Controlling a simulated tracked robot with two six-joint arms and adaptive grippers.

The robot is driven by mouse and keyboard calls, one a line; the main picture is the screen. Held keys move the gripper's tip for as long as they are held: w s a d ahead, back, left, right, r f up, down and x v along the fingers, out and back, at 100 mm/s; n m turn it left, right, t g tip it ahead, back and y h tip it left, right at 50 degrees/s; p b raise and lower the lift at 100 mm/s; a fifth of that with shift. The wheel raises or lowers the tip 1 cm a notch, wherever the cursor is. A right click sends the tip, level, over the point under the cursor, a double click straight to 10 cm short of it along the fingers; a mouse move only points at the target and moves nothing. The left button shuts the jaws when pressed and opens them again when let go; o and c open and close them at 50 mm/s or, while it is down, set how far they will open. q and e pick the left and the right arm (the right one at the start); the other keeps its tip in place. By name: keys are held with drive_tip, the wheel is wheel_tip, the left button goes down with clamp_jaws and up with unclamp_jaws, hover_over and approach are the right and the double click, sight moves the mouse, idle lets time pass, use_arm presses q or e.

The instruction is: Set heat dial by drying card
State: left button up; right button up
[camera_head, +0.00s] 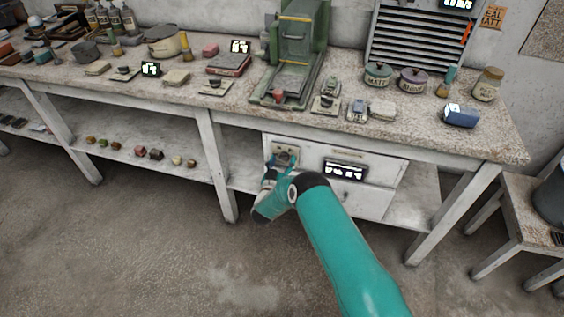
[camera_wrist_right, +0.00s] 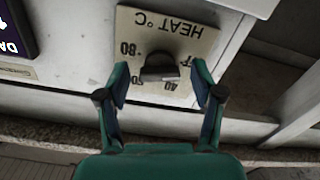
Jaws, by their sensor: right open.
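The heat dial is a dark knob (camera_wrist_right: 159,73) on a cream plate (camera_wrist_right: 185,28) marked HEAT °C, with numbers around it, upside down in the right wrist view. In the head view the plate (camera_head: 286,149) is on the left of the white cabinet front under the bench. My right gripper (camera_head: 281,163) is at this plate. In the wrist view its open fingers (camera_wrist_right: 158,82) stand either side of the knob, with gaps visible. A dark panel with white writing (camera_head: 345,169) is right of the dial; its text is unreadable here. My left gripper is out of view.
The white cabinet (camera_head: 374,202) hangs under the speckled bench top (camera_head: 410,135), between legs (camera_head: 212,165). A lower shelf (camera_head: 120,152) holds small coloured pieces. A green press (camera_head: 297,50) stands above the dial. The floor in front is clear.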

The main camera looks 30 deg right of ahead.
drive_tip(key=c, duration=1.2)
drive_tip(key=shift+o, duration=0.2)
drive_tip(key=m+b, duration=1)
drive_tip(key=b, duration=0.1)
drive_tip(key=f+m+b, duration=0.1)
drive_tip(key=m+b, duration=0.4)
drive_tip(key=b, duration=0.1)
drive_tip(key=shift+s+d+m, duration=0.1)
drive_tip(key=shift+m, duration=0.3)
drive_tip(key=shift+m+b, duration=6)
drive_tip(key=shift+b, duration=4)
